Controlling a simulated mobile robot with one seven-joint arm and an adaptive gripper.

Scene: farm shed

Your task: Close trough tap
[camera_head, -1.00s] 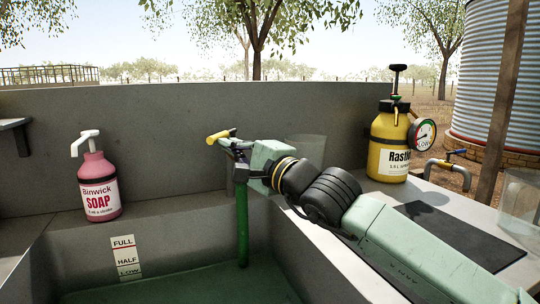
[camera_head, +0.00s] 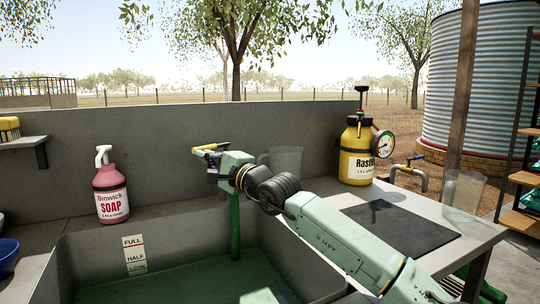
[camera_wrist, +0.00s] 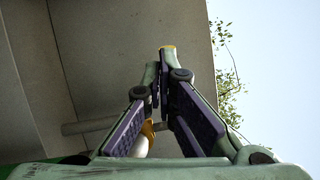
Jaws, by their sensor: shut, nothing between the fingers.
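The trough tap's yellow lever (camera_head: 204,148) shows at the trough's back wall, roughly level and pointing left. My gripper (camera_head: 214,158) is right at it, its fingers partly covering the tap body. Whether they touch the lever cannot be told.
A pink soap bottle (camera_head: 110,195) stands on the ledge left of the trough. Another clear cup (camera_head: 286,162) is behind my arm.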

